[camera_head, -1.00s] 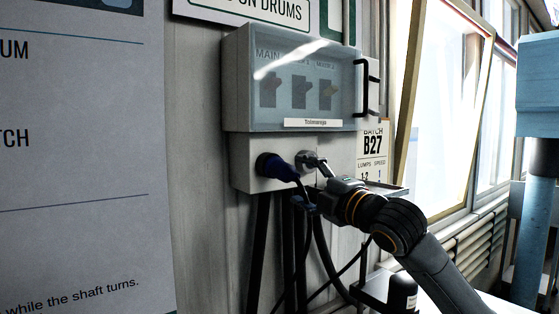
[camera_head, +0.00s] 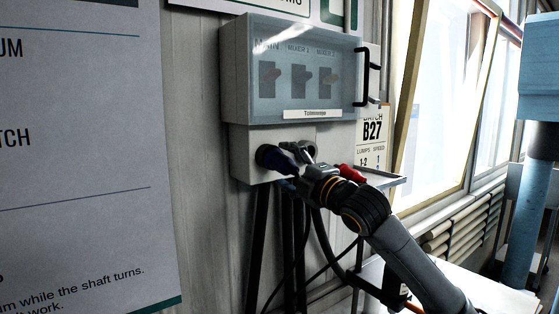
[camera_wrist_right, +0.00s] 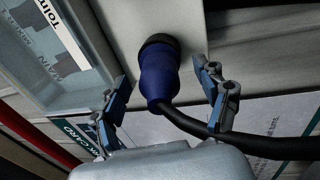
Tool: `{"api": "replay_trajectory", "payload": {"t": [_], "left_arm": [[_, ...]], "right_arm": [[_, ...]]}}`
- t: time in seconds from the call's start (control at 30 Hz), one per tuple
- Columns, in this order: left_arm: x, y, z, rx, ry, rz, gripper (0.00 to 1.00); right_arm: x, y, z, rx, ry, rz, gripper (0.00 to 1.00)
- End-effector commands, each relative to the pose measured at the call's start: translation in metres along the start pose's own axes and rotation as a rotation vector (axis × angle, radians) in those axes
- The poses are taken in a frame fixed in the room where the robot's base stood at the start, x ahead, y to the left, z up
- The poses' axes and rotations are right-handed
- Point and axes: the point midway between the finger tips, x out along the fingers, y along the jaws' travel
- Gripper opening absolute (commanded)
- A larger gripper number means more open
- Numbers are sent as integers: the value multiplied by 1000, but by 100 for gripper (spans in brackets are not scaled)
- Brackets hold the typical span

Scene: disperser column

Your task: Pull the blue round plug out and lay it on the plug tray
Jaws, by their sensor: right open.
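The blue round plug (camera_head: 274,157) is seated in the dark socket on the underside box of the wall cabinet, with a black cable leaving its end. In the right wrist view the plug (camera_wrist_right: 160,78) lies between the two fingers, with a visible gap on each side. My right gripper (camera_head: 297,168) is open around the plug's rear part and partly covers it in the head view. In the wrist view the right gripper's (camera_wrist_right: 164,80) fingers appear apart from the plug. A grey tray (camera_head: 392,182), likely the plug tray, juts out right of the box. My left gripper is not in view.
A red object (camera_head: 351,173) is at the tray's left, partly behind my arm. The clear-fronted switch cabinet (camera_head: 295,75) with a black handle is above. Black cables (camera_head: 290,235) hang below.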

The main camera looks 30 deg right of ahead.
Motion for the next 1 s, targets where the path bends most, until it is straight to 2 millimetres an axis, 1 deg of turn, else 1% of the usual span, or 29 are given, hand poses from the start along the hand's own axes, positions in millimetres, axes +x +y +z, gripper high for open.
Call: {"api": "replay_trajectory", "payload": {"t": [0.37, 0.83, 1.0], "left_arm": [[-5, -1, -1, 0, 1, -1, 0], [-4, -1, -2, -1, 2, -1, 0], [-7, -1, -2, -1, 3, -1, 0]], "right_arm": [[0, 1, 0, -2, 0, -1, 74], [0, 1, 0, 0, 0, 0, 74], [0, 1, 0, 0, 0, -1, 74]]}}
